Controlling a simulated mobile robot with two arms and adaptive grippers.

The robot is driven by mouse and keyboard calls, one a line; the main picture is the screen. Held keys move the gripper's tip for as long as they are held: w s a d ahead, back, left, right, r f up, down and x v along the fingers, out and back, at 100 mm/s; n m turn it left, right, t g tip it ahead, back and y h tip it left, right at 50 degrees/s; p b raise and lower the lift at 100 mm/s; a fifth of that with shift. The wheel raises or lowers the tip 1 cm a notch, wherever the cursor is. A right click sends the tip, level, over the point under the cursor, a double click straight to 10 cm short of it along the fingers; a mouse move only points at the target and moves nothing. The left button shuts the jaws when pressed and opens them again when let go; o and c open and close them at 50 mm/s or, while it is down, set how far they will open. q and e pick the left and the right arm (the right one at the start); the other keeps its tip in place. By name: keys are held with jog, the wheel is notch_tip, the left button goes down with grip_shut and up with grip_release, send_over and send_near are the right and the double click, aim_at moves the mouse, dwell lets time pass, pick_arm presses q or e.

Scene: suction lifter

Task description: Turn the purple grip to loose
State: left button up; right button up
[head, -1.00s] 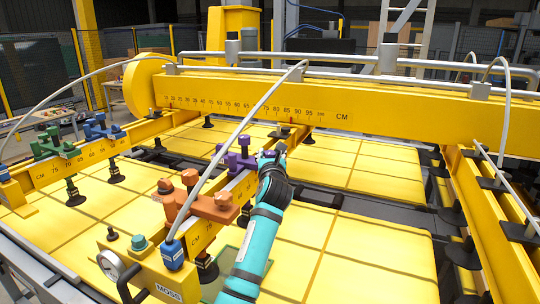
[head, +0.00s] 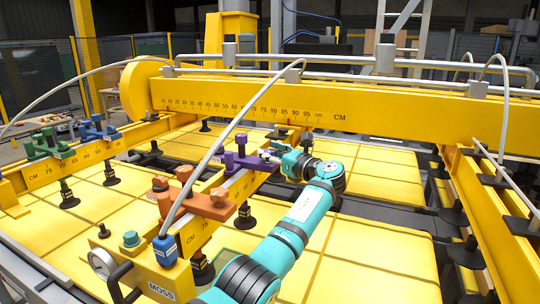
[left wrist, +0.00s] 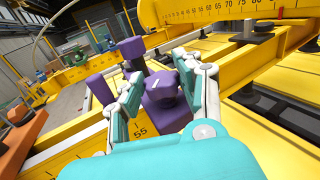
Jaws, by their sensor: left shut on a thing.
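The purple clamp (head: 238,161) sits on the yellow cross beam with the scale. Its purple grip (left wrist: 164,95), a lobed knob with a small white mark on top, shows in the left wrist view. My left gripper (left wrist: 158,82) is shut on this grip, with one teal finger pad on each side. In the head view my left gripper (head: 268,155) reaches the purple clamp from the right, and the grip is mostly hidden there. My right gripper is not in view.
An orange clamp (head: 207,204) stands nearer on the same beam, beside a grey hose and blue fitting (head: 165,249). Green (head: 45,147) and blue (head: 97,129) clamps sit on the left beam. A long yellow main beam (head: 400,105) runs behind.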

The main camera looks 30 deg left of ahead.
pick_arm(q)
jog(key=shift+f, duration=0.15)
dwell(0.4)
jog(key=o, duration=1.2)
jog(key=v, duration=1.2)
jog(key=shift+w+d, duration=0.1)
jog(key=shift+w, duration=0.1)
